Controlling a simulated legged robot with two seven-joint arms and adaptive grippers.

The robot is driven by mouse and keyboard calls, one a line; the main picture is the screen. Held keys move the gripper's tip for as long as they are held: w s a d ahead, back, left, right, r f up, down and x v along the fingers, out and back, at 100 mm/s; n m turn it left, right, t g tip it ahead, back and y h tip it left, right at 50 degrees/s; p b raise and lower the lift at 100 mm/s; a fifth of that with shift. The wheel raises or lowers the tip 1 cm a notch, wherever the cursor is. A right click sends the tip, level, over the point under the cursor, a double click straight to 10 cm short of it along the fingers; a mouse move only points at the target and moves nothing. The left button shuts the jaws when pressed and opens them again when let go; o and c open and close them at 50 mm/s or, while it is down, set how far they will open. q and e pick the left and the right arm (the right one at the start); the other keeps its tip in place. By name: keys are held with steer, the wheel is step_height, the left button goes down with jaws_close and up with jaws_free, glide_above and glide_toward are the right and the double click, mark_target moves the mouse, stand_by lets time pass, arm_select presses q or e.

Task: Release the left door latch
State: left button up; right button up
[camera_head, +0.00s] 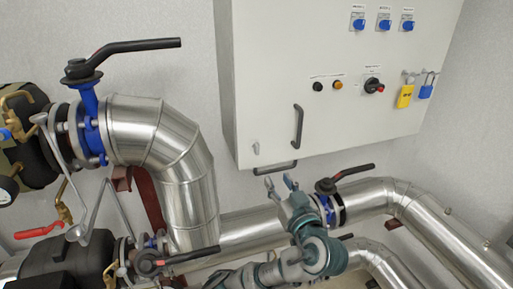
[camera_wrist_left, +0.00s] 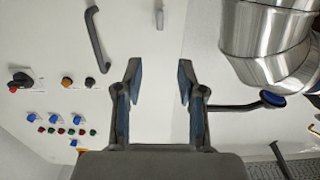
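The white cabinet (camera_head: 270,90) hangs on the wall, its door face towards me. A small pale latch (camera_head: 256,147) is at the door's lower left corner; it also shows at the top of the left wrist view (camera_wrist_left: 162,18). My left gripper (camera_head: 280,184) is below the cabinet's lower edge, apart from the latch. Its two fingers are spread with nothing between them, as the left wrist view (camera_wrist_left: 159,82) shows. The latch lies beyond the fingertips there. I cannot tell the latch's exact position. My right gripper is not in view.
Silver pipes (camera_head: 185,165) with black valve levers (camera_head: 140,45) are left and below. Padlocks (camera_head: 405,96) hang at the right.

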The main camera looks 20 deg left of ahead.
arm_select(q)
steer(key=p, duration=0.1)
glide_toward(258, 146)
steer(key=p+x, duration=0.2)
steer(key=x, duration=0.6)
steer(key=shift+w+a, duration=0.15)
steer(key=shift+a, duration=0.25)
steer(key=shift+w, duration=0.6)
steer(key=shift+d, duration=0.1)
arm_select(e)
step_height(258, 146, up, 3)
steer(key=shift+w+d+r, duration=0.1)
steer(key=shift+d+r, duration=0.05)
arm_select(q)
steer(key=c, duration=0.5)
steer(key=shift+a, duration=0.3)
jaws_close()
